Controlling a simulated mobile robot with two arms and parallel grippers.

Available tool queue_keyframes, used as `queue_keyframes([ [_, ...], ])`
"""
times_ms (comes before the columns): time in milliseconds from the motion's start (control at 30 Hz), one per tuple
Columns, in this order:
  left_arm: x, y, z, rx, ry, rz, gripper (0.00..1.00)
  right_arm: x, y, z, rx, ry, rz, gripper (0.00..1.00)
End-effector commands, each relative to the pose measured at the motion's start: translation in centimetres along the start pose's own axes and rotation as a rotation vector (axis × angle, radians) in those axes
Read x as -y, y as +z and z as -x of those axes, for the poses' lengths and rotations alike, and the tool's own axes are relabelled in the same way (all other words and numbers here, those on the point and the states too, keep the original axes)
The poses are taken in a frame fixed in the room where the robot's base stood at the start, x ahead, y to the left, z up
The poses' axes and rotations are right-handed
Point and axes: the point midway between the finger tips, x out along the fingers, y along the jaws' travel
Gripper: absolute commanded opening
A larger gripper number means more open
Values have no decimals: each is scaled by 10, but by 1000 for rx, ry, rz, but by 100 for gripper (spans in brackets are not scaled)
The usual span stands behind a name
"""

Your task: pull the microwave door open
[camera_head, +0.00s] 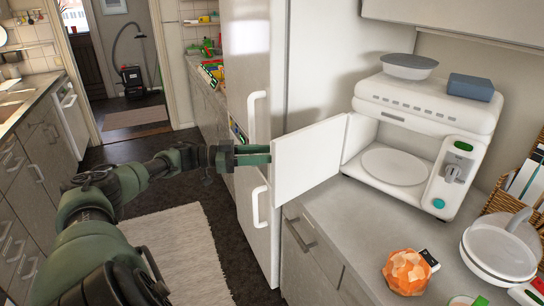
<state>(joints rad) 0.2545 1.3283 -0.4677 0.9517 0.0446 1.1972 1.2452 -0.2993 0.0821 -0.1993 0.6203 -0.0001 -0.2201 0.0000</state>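The white microwave (425,135) stands on the counter at the right. Its door (310,157) is swung wide open to the left, and the cavity with a round white turntable (394,167) shows. My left gripper (262,154) is at the door's free left edge, its green fingers pointing right. The fingertips meet the edge in the picture and seem to pass behind it. The door's outer face and any handle there are hidden, so I cannot tell whether the fingers hold anything. My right gripper is not in view.
A white fridge (247,70) with two handles stands just left of the door. A bowl (409,66) and a blue box (470,87) sit on top of the microwave. An orange faceted object (407,271) and a white pan (498,252) are on the counter.

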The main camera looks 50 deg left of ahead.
Motion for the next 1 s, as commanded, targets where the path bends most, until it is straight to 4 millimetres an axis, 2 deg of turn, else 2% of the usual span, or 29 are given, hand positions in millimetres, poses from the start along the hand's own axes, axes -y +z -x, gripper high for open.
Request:
queue_keyframes([
  [100, 0, 3, 21, 5, -1, 1, 40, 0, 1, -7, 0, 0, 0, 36],
  [300, 0, 0, 40, 1, 0, 1, 40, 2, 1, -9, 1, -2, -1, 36],
  [900, 0, -1, 42, -1, 0, 0, 40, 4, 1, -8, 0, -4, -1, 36],
  [1000, 1, 8, 40, 0, -14, 2, 40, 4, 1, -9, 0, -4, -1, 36],
])
